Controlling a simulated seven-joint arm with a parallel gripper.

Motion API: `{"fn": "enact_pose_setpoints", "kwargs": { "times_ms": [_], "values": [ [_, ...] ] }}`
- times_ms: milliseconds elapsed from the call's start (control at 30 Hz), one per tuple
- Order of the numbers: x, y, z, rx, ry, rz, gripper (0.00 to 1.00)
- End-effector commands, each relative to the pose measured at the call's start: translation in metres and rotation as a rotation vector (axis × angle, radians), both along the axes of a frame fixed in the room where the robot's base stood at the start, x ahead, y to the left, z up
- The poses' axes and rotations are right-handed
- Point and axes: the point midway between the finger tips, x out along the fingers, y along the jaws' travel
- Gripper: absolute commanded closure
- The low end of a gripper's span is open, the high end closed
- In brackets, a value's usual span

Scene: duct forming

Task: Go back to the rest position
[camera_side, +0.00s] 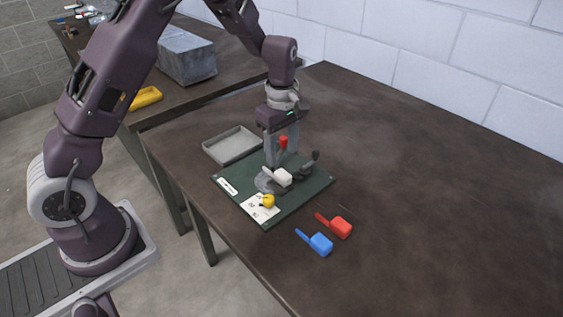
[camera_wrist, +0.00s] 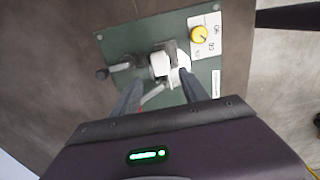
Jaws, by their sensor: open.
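My gripper (camera_side: 281,158) points down over the green board (camera_side: 308,190) on the brown table. Its two fingers stand apart in the wrist view (camera_wrist: 158,92), with no object clearly held between them. A red-tipped lever (camera_side: 283,142) stands upright close to the fingers. Below are a white block (camera_side: 283,177) on a grey mount and a dark-knobbed lever (camera_side: 315,156). The white block also shows in the wrist view (camera_wrist: 161,65). A yellow knob (camera_side: 267,201) sits on a white label plate near the board's front corner. Whether a finger touches the lever is unclear.
A shallow grey tray (camera_side: 216,153) lies behind the board. Red (camera_side: 340,227) and blue (camera_side: 320,244) handled pieces lie in front. A second table holds a grey metal box (camera_side: 187,60) and a yellow item (camera_side: 146,97). The table's right side is clear.

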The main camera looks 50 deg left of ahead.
Motion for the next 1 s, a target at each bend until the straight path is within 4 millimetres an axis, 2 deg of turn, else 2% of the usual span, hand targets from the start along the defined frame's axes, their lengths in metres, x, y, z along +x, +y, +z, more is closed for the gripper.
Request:
{"fn": "enact_pose_setpoints", "kwargs": {
  "times_ms": [67, 167, 200, 267, 300, 367, 400, 433, 500, 600, 700, 800, 1000],
  "values": [
    [-0.003, -0.002, 0.015, -0.007, -0.012, -0.026, 0.48],
    [-0.021, -0.013, 0.064, -0.035, -0.073, -0.178, 0.48],
    [-0.036, -0.019, 0.090, -0.044, -0.109, -0.278, 0.48],
    [-0.064, -0.029, 0.128, -0.042, -0.172, -0.455, 0.48],
    [-0.087, -0.034, 0.150, -0.030, -0.212, -0.578, 0.48],
    [-0.122, -0.041, 0.175, 0.005, -0.271, -0.762, 0.48],
    [-0.146, -0.045, 0.188, 0.040, -0.305, -0.883, 0.48],
    [-0.164, -0.047, 0.195, 0.070, -0.328, -0.972, 0.48],
    [-0.202, -0.050, 0.204, 0.155, -0.366, -1.161, 0.48],
    [-0.242, -0.050, 0.204, 0.272, -0.388, -1.366, 0.48],
    [-0.264, -0.049, 0.199, 0.353, -0.387, -1.487, 0.48],
    [-0.272, -0.048, 0.197, 0.386, -0.384, -1.535, 0.48],
    [-0.273, -0.048, 0.197, 0.388, -0.383, -1.540, 0.48]
  ]
}}
